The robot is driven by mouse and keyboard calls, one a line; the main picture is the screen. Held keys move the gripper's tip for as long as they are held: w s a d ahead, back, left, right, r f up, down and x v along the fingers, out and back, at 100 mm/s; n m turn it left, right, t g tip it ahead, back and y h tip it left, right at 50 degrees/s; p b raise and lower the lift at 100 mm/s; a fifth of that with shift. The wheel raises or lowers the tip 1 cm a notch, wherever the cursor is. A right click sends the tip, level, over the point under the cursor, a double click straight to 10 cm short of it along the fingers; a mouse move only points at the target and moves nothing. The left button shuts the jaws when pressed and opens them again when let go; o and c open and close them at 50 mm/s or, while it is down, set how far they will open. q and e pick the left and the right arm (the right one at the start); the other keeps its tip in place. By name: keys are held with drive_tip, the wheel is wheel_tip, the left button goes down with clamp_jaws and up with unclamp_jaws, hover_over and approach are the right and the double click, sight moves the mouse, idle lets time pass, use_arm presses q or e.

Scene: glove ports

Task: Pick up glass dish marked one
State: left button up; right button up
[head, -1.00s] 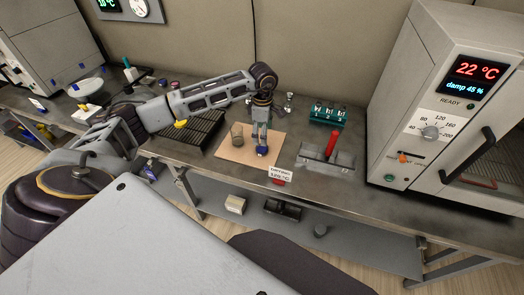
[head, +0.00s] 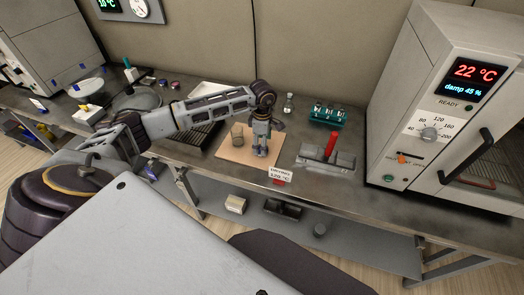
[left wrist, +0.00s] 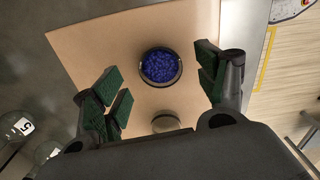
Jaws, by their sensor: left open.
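A small round dish (left wrist: 160,67) full of blue granules stands on the tan board in the left wrist view. No number on it can be read. My left gripper (left wrist: 158,88) is open above it, with green-padded fingers to either side and apart from the dish. In the head view this gripper (head: 261,154) points down over the board and hides the dish. A pale round top (left wrist: 165,122) shows partly behind the gripper body. My right gripper is not in view.
The tan board (head: 234,154) lies near the bench's front edge, with a small sign (head: 280,174) there. A grey holder with a red handle (head: 331,145), a teal vial rack (head: 328,114) and an oven (head: 440,110) stand to the right. A glass marked 5 (left wrist: 18,128) shows lower left.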

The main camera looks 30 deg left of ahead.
use_arm(q)
drive_tip(key=shift+f, duration=1.3)
drive_tip(key=shift+c, duration=1)
drive_tip(key=c, duration=0.9)
drive_tip(key=shift+r, duration=0.8)
wheel_tip(320, 180, up, 8)
drive_tip(key=shift+r+b, duration=0.2)
drive_tip(key=shift+b, duration=0.1)
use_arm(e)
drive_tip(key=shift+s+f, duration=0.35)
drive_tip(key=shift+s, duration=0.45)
